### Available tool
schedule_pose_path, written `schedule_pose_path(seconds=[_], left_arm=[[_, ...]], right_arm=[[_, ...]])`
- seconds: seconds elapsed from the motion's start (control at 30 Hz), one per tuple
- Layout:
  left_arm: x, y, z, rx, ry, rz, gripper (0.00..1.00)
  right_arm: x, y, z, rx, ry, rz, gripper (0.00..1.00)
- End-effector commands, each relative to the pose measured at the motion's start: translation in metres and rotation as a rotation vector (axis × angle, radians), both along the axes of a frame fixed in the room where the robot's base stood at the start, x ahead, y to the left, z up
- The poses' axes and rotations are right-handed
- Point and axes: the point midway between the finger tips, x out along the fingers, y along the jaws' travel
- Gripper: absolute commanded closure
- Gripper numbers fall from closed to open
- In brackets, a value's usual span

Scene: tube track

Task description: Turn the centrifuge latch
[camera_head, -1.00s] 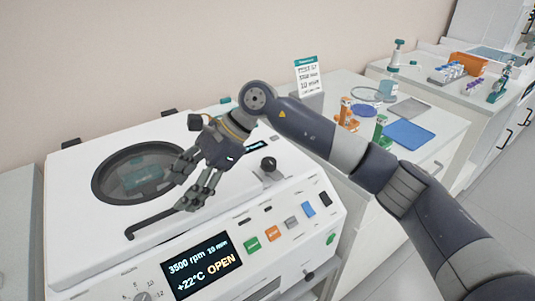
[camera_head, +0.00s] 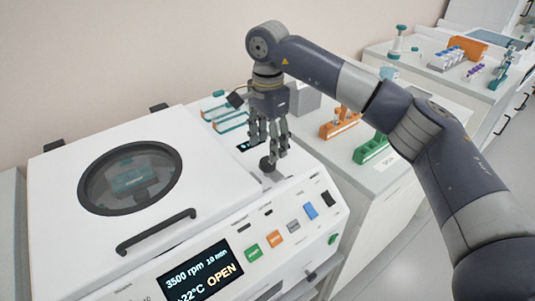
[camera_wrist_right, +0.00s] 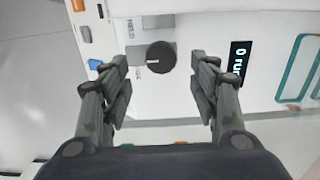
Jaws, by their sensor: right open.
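The white centrifuge (camera_head: 75,241) stands at the left with its lid down; a round dark-rimmed window (camera_head: 130,178) is in the lid. A black bar handle (camera_head: 157,232) runs along the lid's front. The latch, a round black knob (camera_head: 267,164), sits on the top right of the housing. My right gripper (camera_head: 270,152) points down just above the knob. In the right wrist view the open gripper (camera_wrist_right: 164,85) has its fingers either side of the knob (camera_wrist_right: 160,57), which lies slightly beyond the fingertips with a white mark on it. My left gripper is not in view.
The front panel has a display (camera_head: 204,275) reading 3500 rpm and OPEN, and coloured buttons such as a green one (camera_head: 252,253). An orange rack (camera_head: 340,122) and a green rack (camera_head: 370,148) stand on the bench at right. Teal-edged boxes (camera_head: 228,121) lie behind the centrifuge.

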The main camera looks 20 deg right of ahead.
Motion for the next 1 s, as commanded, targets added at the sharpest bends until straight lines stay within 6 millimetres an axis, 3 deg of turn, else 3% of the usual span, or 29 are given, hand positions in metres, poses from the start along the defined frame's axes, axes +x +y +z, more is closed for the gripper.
schedule_pose_path(seconds=[0.1,0.3,0.5,0.67,0.87,1.0], left_arm=[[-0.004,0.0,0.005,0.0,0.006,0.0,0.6],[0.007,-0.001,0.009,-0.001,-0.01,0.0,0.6],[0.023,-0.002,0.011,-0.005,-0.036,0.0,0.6],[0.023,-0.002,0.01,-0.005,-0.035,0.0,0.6],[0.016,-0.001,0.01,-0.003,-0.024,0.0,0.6],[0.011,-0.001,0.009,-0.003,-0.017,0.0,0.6]], right_arm=[[-0.001,0.0,-0.022,0.0,0.003,0.0,0.44],[0.0,0.0,-0.044,0.001,0.0,0.0,0.44],[0.0,0.0,-0.051,0.0,-0.001,0.0,0.44],[0.0,0.0,-0.051,0.001,-0.001,0.0,0.44],[0.0,0.0,-0.05,0.001,-0.001,0.0,0.87],[0.0,0.0,-0.05,0.001,-0.001,0.0,0.88]])
